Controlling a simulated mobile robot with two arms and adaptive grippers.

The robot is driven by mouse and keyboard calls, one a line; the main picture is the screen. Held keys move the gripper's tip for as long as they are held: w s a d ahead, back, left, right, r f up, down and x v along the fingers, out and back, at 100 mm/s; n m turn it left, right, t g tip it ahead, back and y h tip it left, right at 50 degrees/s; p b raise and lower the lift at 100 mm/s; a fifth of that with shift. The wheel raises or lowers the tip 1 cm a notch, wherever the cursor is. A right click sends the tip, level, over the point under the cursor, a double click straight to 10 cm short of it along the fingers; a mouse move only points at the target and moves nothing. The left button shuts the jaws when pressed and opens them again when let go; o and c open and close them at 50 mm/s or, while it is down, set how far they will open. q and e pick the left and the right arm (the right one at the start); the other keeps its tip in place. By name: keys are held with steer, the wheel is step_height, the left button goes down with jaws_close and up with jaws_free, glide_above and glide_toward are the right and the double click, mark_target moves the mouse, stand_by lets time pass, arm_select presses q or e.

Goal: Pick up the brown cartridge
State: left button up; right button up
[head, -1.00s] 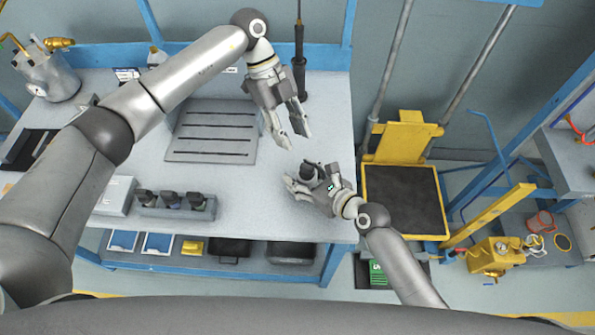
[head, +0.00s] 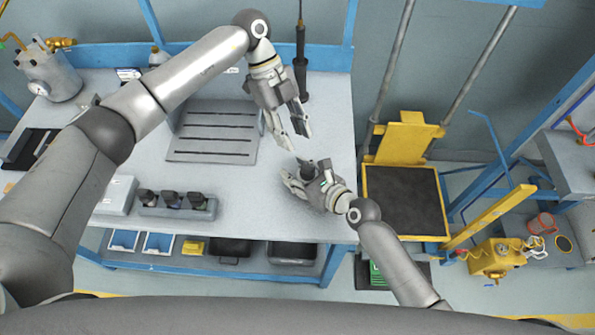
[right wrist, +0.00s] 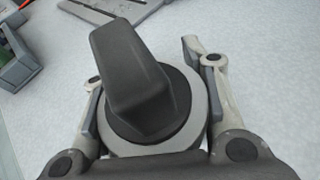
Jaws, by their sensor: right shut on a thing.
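My right gripper (head: 296,175) is shut on a cartridge with a dark, blocky cap (head: 308,168), over the right part of the bench. In the right wrist view the cap (right wrist: 135,75) stands on a pale round collar (right wrist: 195,125), with a finger on either side. The cap looks dark grey-brown; its exact colour is hard to tell. The cartridge's lower part is hidden. My left gripper (head: 290,140) is open and empty, just above and to the left of the right one in the head view.
A grey holder (head: 178,210) with several dark-capped cartridges stands at the bench's front. A slotted grey plate (head: 212,148) lies behind it. A black rod-like tool (head: 300,60) stands at the back. A yellow cart (head: 403,150) stands right of the bench.

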arm_select(q)
steer(key=shift+o, duration=0.3)
steer(key=s+d+r+n+t+y, duration=0.2)
steer(key=s+r+n+t+y, duration=0.2)
steer(key=r, duration=0.1)
glide_above(303, 165)
steer(key=shift+n, duration=0.3)
steer(key=f, duration=0.6)
steer(key=shift+s+a+f, duration=0.1)
steer(key=shift+s+a, duration=0.15)
steer(key=shift+a, duration=0.05)
steer(key=shift+w+d+f, duration=0.15)
steer(key=shift+d+f, duration=0.05)
steer(key=shift+f, duration=1.2)
steer(key=shift+w+d+f, duration=0.15)
steer(key=shift+f, duration=1.2)
steer(key=shift+c, duration=0.3)
jaws_close()
